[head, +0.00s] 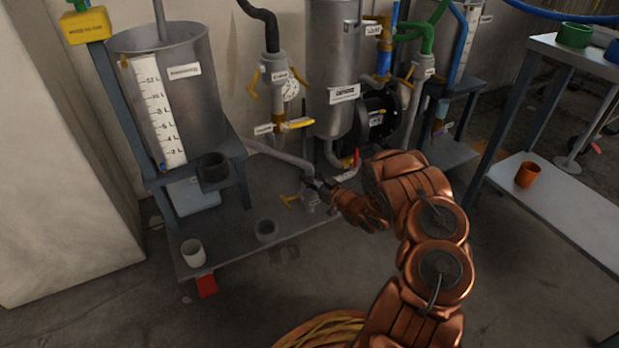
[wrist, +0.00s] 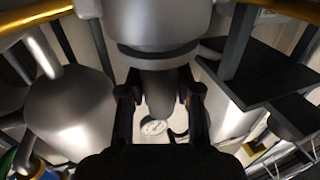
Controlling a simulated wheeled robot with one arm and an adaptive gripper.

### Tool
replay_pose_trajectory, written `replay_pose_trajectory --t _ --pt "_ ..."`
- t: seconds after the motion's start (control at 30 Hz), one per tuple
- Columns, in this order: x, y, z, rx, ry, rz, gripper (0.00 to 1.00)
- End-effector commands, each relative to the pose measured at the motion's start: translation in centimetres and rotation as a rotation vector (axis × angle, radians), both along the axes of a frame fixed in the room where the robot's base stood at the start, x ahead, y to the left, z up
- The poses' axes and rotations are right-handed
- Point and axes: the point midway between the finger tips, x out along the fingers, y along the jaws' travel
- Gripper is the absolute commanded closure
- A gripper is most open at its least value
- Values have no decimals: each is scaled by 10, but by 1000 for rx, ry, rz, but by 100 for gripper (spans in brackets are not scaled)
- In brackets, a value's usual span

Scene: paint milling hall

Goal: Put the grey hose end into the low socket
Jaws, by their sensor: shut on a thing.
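The grey hose (head: 280,152) runs from beside the left tank to my gripper (head: 322,187). My gripper is shut on its end, which shows as a grey tube (wrist: 160,95) between the two fingers (wrist: 160,110) in the wrist view. The low socket (head: 308,201), a grey fitting with yellow levers and a small label, is just below and left of the fingers, low over the platform. A wide grey collar with a dark ring (wrist: 155,48) meets the tube in the wrist view. I cannot tell whether the hose end is inside the socket.
A grey tank with a scale (head: 185,105) stands left. An upper valve with a gauge (head: 278,75) and a black pump (head: 378,118) stand behind. A shelf (head: 560,205) stands right.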

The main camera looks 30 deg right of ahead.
Motion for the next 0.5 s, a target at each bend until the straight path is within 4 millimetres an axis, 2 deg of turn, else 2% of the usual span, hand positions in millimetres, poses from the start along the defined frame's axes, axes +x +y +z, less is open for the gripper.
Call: replay_pose_trajectory --t 0.07,0.1,0.33,0.5 --pt "0 0 1 -1 -2 0 100" --pt "0 0 1 -1 -2 0 63" --pt "0 0 1 0 -1 0 39" --pt "0 0 0 0 -1 0 38"
